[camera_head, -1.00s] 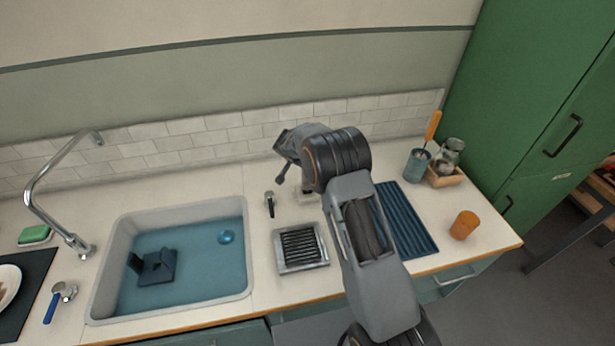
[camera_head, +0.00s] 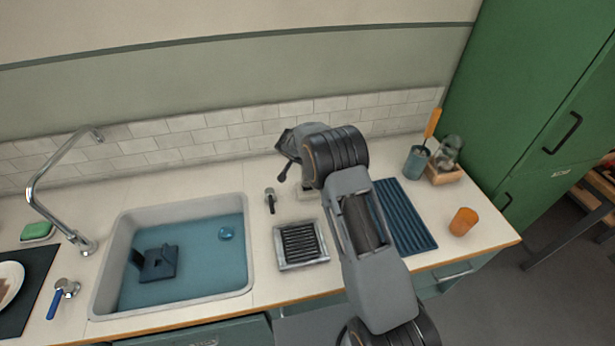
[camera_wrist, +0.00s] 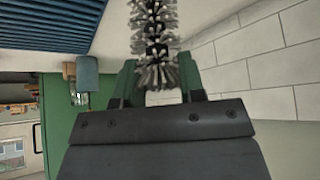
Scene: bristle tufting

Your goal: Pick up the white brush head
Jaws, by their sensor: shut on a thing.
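The white brush head (camera_wrist: 154,35) shows in the wrist view as a column of pale grey-white bristles. Its lower end is between the two fingers of my gripper (camera_wrist: 158,82), which is shut on it. The rest of it runs up past the top edge of the picture. In the head view my gripper (camera_head: 284,162) is above the back of the counter, near the tiled wall.
A metal tray with dark slats (camera_head: 277,264) and a blue ribbed mat (camera_head: 405,215) lie below my arm. The water-filled sink (camera_head: 103,280) is left. A blue cup (camera_head: 416,163), wooden tray (camera_head: 446,178) and orange cup (camera_head: 463,222) stand right.

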